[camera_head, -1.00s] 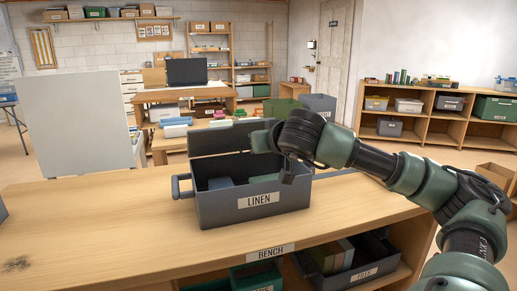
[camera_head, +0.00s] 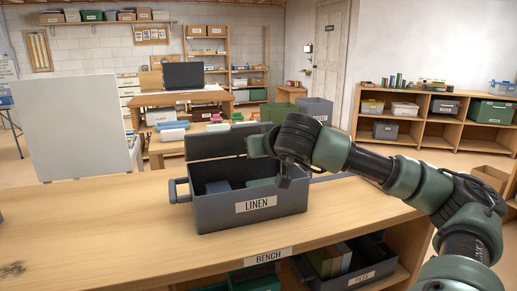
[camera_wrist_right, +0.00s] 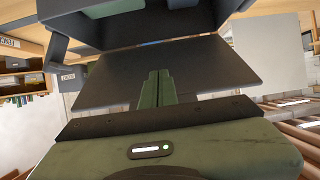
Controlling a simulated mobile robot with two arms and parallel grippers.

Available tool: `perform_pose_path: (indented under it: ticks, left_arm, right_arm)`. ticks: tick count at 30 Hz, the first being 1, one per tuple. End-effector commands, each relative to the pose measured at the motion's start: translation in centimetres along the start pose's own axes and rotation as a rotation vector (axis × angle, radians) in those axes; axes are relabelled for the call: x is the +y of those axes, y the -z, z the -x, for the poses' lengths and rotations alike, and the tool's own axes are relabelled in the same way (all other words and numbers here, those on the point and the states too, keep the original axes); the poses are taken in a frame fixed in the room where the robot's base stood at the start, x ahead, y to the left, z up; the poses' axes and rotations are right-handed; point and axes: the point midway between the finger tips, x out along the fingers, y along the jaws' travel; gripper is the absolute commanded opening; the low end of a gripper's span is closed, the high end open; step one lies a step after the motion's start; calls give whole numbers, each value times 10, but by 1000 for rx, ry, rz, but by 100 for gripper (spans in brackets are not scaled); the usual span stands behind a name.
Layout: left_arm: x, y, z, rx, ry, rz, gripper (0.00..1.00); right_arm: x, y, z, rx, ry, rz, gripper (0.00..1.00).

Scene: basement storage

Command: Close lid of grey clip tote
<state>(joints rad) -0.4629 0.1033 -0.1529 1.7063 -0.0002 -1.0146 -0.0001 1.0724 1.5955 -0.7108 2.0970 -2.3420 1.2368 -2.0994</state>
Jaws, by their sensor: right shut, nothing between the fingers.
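The grey clip tote (camera_head: 222,218), labelled LINEN, stands on the bench. Its lid (camera_head: 210,147) is open and stands up along the back rim. Folded grey and green items lie inside. My right gripper (camera_head: 258,146) is at the right part of the lid, its fingers hard to make out there. In the right wrist view its green fingers (camera_wrist_right: 158,88) are shut and empty, and overlap the flat lid (camera_wrist_right: 200,65). I cannot tell whether they touch it. The tote's body (camera_wrist_right: 75,25) shows at the top of that view. My left gripper is not in view.
The wooden bench top (camera_head: 100,225) is clear to the left of the tote. A white panel (camera_head: 70,120) stands behind the bench at the left. A grey bin (camera_head: 316,108) and a green bin (camera_head: 279,111) stand behind the tote. Labelled totes (camera_head: 365,272) sit on the shelf under the bench.

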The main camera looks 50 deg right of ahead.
Motion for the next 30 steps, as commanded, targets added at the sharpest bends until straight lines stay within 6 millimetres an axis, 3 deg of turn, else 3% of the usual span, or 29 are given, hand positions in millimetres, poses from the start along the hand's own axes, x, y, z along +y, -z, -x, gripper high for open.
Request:
perform_pose_path:
  ticks: [13, 24, 30]
  left_arm:
    - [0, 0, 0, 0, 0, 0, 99]
    - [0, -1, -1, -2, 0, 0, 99]
    - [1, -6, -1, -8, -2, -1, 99]
  right_arm:
    - [0, 0, 4, 1, 0, 0, 0]
    - [0, 1, 61, 3, -1, 2, 0]
    - [2, 10, 77, -4, -4, -4, 0]
